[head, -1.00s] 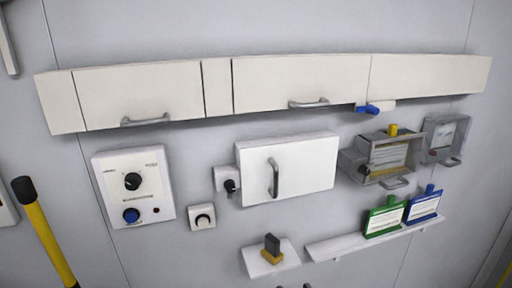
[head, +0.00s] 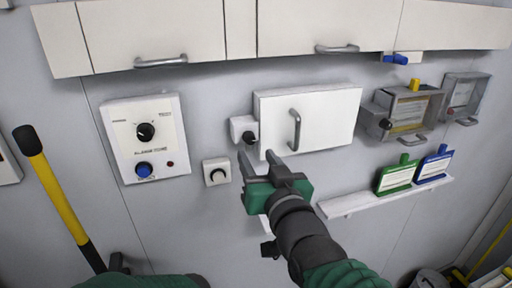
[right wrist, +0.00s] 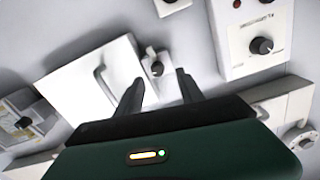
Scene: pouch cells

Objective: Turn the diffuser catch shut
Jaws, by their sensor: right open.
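The catch beside the white panel door looks like a black turning knob (head: 250,137) on a small white block. The white door (head: 325,115) with a grey bar handle lies just right of it. My right gripper (head: 258,157) is open and empty, its two fingers pointing up at the wall just below the knob. In the right wrist view the knob (right wrist: 157,68) shows between and beyond the open fingertips, apart from them. The exact angle of the knob is hard to tell. My left gripper is not in view.
A control box (head: 146,138) with a black dial and blue button is on the left. A small dial block (head: 216,171) sits below the knob. Cupboards (head: 160,35) run above. A shelf (head: 345,205) with green and blue cards is at right. A yellow pole (head: 60,200) stands left.

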